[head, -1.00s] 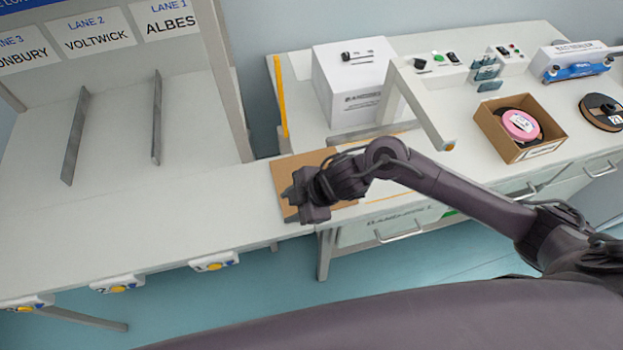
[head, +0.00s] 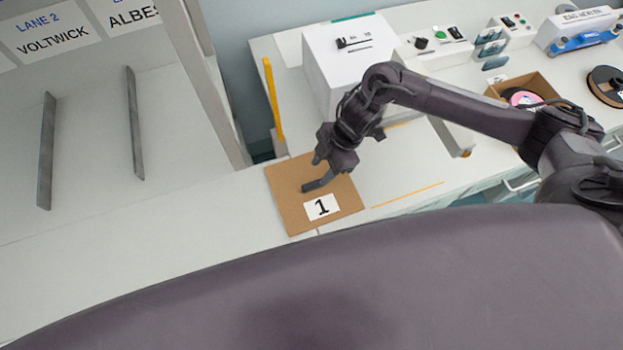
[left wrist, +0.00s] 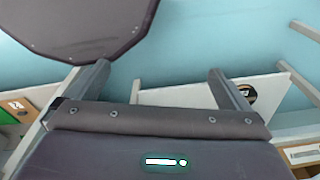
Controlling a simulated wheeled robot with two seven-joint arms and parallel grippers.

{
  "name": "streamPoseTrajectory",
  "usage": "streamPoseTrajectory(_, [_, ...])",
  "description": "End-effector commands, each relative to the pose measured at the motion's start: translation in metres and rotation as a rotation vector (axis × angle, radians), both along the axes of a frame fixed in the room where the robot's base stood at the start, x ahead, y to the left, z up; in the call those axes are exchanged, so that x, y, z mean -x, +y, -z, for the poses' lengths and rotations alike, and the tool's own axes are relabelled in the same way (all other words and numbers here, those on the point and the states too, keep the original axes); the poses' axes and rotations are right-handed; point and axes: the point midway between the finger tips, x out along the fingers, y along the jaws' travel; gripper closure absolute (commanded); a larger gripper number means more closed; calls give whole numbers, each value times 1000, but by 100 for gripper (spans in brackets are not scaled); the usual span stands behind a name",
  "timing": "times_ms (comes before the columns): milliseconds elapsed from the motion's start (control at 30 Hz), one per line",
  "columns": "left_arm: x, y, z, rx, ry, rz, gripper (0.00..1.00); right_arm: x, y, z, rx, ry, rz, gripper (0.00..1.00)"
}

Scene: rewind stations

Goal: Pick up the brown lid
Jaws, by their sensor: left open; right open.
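The brown lid (head: 288,207) is a flat square with a white label marked 1. It lies on the pale table surface, near the middle of the head view. My right gripper (head: 317,171) is open and over the lid's upper right part, with one finger just above the label. I cannot tell whether its fingertips touch the lid. My left gripper (left wrist: 158,84) is open with nothing between its fingers in the left wrist view. It is not seen in the head view.
A white box (head: 350,65) stands behind the lid. A yellow upright strip (head: 273,100) and a grey post (head: 215,90) rise near its far left side. An open brown box (head: 540,86) with a pink reel and a dark reel (head: 606,85) stand at the right. The lane surface (head: 130,230) left of the lid is clear.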

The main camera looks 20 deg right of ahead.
Motion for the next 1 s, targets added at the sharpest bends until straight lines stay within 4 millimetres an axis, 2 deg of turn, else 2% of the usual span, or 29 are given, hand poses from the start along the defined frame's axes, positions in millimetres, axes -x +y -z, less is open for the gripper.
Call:
streamPoseTrajectory(100, [21, 1, -8, -1, 30, 0, 0, 3, 6, 10, 1, 3, 0, 58])
streamPoseTrajectory(267, [29, 1, -19, -3, 41, 0, 0, 7, 14, 33, 1, 3, 1, 58])
streamPoseTrajectory(400, [22, 0, -21, -2, 31, 0, 0, 6, 20, 48, 1, 0, 1, 58])
streamPoseTrajectory(600, [-1, -1, -23, 2, -3, 0, 0, 6, 21, 52, 1, -2, 0, 58])
streamPoseTrajectory(667, [-3, -1, -23, 2, -5, 0, 0, 6, 21, 52, 1, -2, 0, 58])
streamPoseTrajectory(1000, [11, -1, -22, 1, 16, 1, 0, 6, 21, 52, 1, -2, 0, 100])
